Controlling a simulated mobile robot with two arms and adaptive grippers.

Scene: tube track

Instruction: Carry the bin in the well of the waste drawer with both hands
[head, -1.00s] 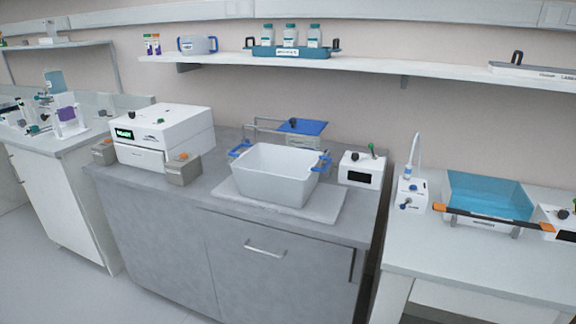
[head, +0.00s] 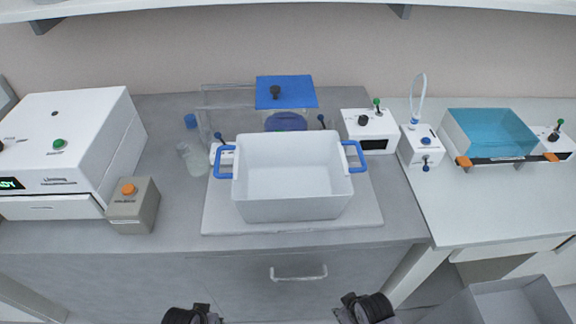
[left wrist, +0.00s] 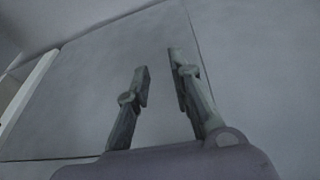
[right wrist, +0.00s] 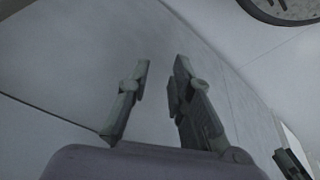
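The bin (head: 292,205) is a white open tub with a blue handle on its left and right sides. It stands upright on a pale flat pad (head: 300,229) on the grey counter and looks empty. My right gripper (right wrist: 160,78) is open and empty. My left gripper (left wrist: 158,78) is also open and empty. In the head view only dark parts of my arms show at the bottom edge, in front of the counter and apart from the bin. A grey open-topped box (head: 518,298) is cut off at lower right; I cannot tell whether it is the waste drawer.
A white instrument (head: 70,140) and a grey block with an orange knob (head: 133,206) stand left of the bin. A blue-lidded clear apparatus (head: 285,92) and a white box (head: 370,131) stand behind it. A blue tray (head: 490,133) is on the right bench. A drawer handle (head: 298,273) is below.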

